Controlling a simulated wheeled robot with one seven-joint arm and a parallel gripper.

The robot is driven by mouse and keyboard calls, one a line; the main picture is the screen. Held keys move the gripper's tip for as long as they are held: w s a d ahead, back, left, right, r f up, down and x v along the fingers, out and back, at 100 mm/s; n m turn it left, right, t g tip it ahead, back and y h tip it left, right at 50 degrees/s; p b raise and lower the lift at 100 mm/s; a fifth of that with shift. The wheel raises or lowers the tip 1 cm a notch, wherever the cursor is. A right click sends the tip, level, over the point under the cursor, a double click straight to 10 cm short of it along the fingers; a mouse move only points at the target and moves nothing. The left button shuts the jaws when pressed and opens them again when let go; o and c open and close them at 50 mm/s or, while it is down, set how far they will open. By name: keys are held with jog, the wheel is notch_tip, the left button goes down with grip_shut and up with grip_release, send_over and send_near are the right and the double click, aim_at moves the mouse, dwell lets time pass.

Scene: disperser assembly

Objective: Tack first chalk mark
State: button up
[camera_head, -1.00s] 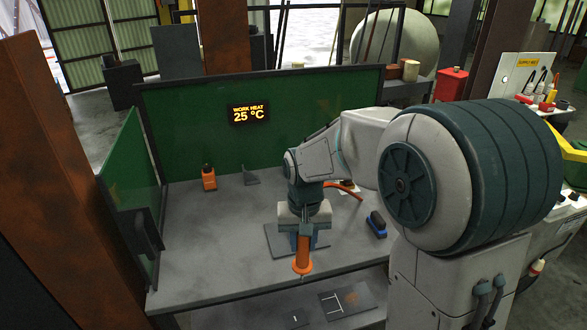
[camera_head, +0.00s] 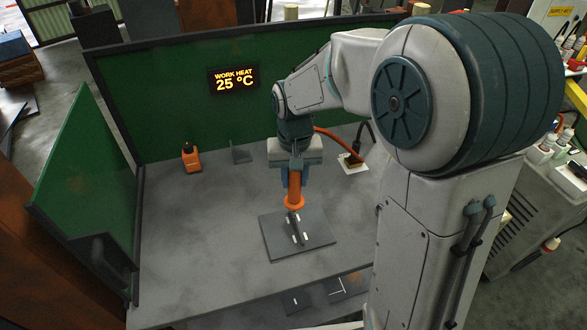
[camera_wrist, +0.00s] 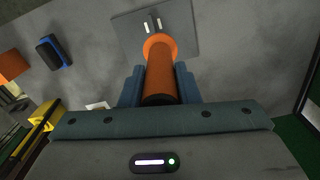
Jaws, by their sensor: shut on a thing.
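My gripper (camera_head: 293,178) is shut on an orange tool handle (camera_head: 295,195). The handle also shows between the blue fingers in the wrist view (camera_wrist: 160,78). A dark flat plate (camera_head: 275,245) lies on the workbench under the tool, with a narrow dark strip (camera_head: 301,229) on it. Small white chalk marks (camera_head: 295,239) show beside the strip.
Green screens (camera_head: 160,110) close the bench at the back and left. An orange bottle (camera_head: 191,158) and a grey bracket (camera_head: 240,154) stand behind left. The bench's left front is clear.

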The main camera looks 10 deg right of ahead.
aim_at(295, 202)
jog(key=shift+f+b, duration=3)
jog(key=shift+f, duration=1.15)
jog(key=shift+s, duration=0.15)
